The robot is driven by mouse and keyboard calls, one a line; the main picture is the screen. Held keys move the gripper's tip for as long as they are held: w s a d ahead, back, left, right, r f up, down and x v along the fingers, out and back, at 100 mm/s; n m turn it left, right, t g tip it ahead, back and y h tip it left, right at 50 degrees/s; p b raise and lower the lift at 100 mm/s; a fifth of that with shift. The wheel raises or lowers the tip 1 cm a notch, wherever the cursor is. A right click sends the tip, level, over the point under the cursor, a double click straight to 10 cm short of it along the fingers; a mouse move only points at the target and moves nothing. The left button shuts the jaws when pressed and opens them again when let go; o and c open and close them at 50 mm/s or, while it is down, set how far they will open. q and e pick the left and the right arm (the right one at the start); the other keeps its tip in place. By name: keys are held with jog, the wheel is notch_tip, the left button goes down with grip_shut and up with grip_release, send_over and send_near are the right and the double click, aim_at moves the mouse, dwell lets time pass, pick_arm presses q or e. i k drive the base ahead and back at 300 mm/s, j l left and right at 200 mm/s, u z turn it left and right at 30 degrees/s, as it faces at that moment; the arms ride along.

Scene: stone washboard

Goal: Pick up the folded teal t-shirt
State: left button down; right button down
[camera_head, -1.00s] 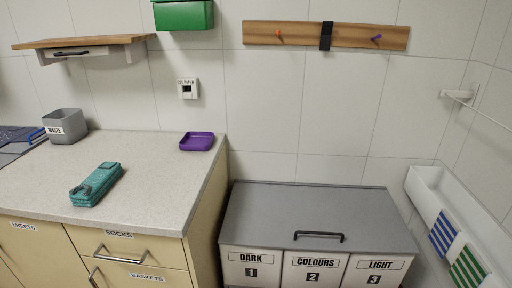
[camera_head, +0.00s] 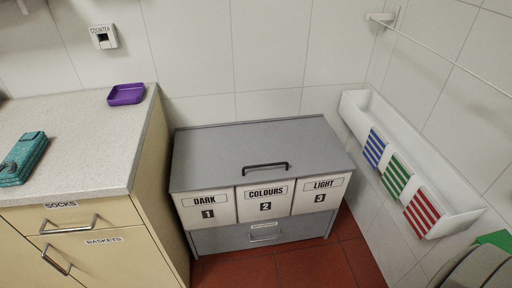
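The folded teal t-shirt (camera_head: 24,156) lies flat on the speckled countertop (camera_head: 75,150) at the left of the head view, near the counter's front edge. Something small and grey sits on its left end, too small to make out. Neither of my grippers shows in the head view.
A purple tray (camera_head: 126,94) sits at the counter's back right corner. A grey-lidded hamper (camera_head: 215,152) labelled dark, colours and light stands right of the counter. A white wall trough (camera_head: 456,208) with striped cloths hangs at the right. Red floor (camera_head: 300,268) shows in front.

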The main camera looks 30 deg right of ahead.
aim_at(17, 166)
jog(key=i+l+u, duration=0.25)
jog(key=i, duration=0.15)
jog(key=i+l+u, duration=0.25)
jog(key=i, duration=0.15)
